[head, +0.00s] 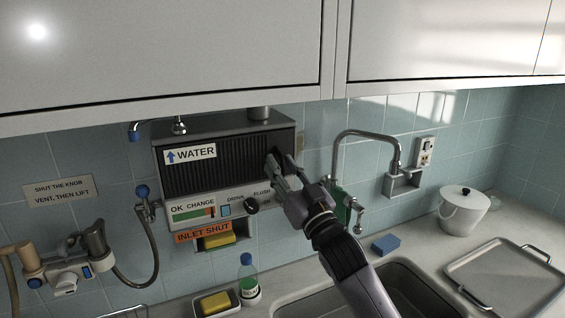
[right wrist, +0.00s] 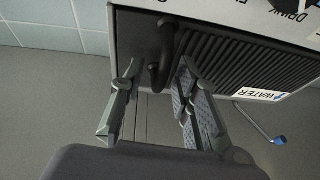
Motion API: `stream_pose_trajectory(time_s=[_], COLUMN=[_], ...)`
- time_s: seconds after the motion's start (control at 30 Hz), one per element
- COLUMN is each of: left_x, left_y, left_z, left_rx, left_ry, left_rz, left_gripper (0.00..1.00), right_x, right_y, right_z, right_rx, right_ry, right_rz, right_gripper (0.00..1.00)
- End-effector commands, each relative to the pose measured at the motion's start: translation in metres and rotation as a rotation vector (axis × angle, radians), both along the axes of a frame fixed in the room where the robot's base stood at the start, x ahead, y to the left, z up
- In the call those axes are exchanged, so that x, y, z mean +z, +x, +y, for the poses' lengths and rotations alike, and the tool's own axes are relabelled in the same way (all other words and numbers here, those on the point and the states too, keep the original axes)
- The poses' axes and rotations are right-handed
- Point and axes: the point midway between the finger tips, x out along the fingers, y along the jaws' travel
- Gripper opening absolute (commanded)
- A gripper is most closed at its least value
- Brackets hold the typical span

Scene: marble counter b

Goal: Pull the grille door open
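The grille door (head: 215,169) is a dark ribbed panel with a WATER label on the front of the wall-mounted water unit. It looks shut. In the right wrist view the ribbed grille (right wrist: 240,62) fills the upper right. A dark curved handle (right wrist: 166,57) stands out near one end of it. My right gripper (head: 281,162) is at the right end of the grille. In the wrist view its two fingers (right wrist: 157,82) are apart, one on each side of the handle. I cannot tell whether either touches it. My left gripper is not in view.
White cupboards (head: 160,50) hang above the unit. A knob (head: 251,205) and labels sit below the grille. A tall tap (head: 362,135) and sink (head: 400,285) are to the right. A soap bottle (head: 248,280) and sponge (head: 214,302) stand below.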

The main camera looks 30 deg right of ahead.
Motion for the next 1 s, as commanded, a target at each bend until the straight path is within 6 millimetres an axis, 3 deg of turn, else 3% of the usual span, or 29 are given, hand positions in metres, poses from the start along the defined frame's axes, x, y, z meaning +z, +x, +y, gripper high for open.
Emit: stream_pose_trajectory(time_s=[0.3, 0.73, 1.0], left_x=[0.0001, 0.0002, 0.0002], left_y=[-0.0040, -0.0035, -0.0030], left_z=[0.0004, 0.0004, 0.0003], left_rx=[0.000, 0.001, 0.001], left_ry=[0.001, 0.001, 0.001], left_rz=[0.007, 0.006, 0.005], left_gripper=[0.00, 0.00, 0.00], right_x=[0.0004, 0.0005, 0.0005], right_y=[0.0020, 0.0017, 0.0017], right_z=[0.0001, 0.0000, 0.0001], right_rx=[0.000, 0.000, 0.000], right_ry=[0.000, 0.000, -0.001], right_rz=[0.000, 0.000, 0.000], right_gripper=[0.29, 0.00, 0.00])
